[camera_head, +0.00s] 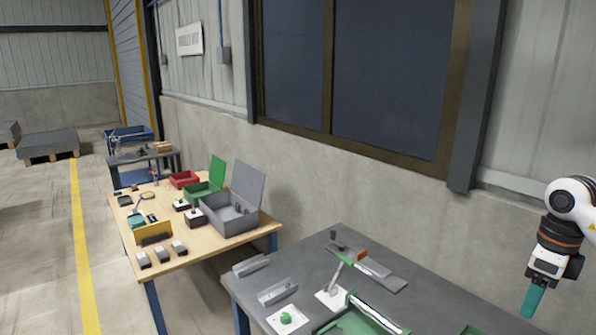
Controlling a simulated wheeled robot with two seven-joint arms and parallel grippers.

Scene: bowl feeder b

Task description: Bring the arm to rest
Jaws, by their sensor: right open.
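My right arm (570,199) comes in at the right edge of the head view. Its right gripper (532,302) points down with teal fingers, over the right part of the dark grey table. The gripper is open and I see nothing held in it. From this angle the fingers overlap, so the gap between them hardly shows. My left gripper is not in the picture.
The grey table (390,305) carries a green tray (362,318), a white plate with a lever (332,299), a green button (286,318) and metal brackets (277,292). A wooden table (205,248) with boxes stands left. A wall with a window (385,80) is behind.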

